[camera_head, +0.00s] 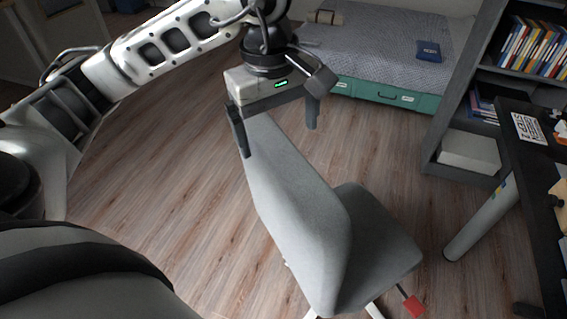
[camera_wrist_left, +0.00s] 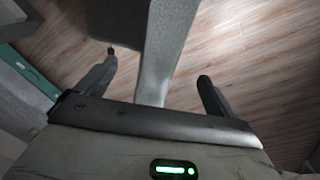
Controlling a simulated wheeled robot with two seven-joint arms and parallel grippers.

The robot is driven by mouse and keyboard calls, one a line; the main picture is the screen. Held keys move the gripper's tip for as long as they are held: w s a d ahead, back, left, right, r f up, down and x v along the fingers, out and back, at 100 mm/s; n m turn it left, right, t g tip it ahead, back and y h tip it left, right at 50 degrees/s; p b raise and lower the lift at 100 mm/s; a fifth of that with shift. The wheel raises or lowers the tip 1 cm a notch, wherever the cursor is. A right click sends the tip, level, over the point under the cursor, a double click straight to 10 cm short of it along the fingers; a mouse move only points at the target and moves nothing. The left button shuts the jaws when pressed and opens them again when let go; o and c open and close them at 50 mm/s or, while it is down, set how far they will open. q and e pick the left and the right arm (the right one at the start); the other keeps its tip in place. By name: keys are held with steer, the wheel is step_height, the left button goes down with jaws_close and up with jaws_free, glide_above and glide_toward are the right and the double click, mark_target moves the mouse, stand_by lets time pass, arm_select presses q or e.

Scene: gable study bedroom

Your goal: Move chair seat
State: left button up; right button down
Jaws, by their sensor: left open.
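The grey chair stands in the middle of the head view, with its tall backrest (camera_head: 290,200) towards me and its seat (camera_head: 372,236) behind and to the right. A red tag or knob (camera_head: 414,306) is at the end of a lever under the seat. My left gripper (camera_head: 278,134) is open over the top of the backrest, with one finger on each side. In the left wrist view the backrest (camera_wrist_left: 158,62) runs between the open fingers (camera_wrist_left: 158,88); whether they touch it I cannot tell. My right gripper is not in view.
A bed (camera_head: 385,50) with a green drawer base (camera_head: 375,92) stands at the back. A dark bookshelf (camera_head: 470,160) and a dark desk (camera_head: 525,190) with a pale round leg (camera_head: 482,222) are at the right. Wooden floor (camera_head: 170,190) is clear left of the chair.

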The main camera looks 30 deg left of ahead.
mark_target(283, 164)
arm_select(q)
steer(key=f, duration=0.8)
steer(key=shift+w+d+f, duration=0.15)
steer(key=shift+w+f, duration=0.05)
steer(key=shift+w, duration=0.15)
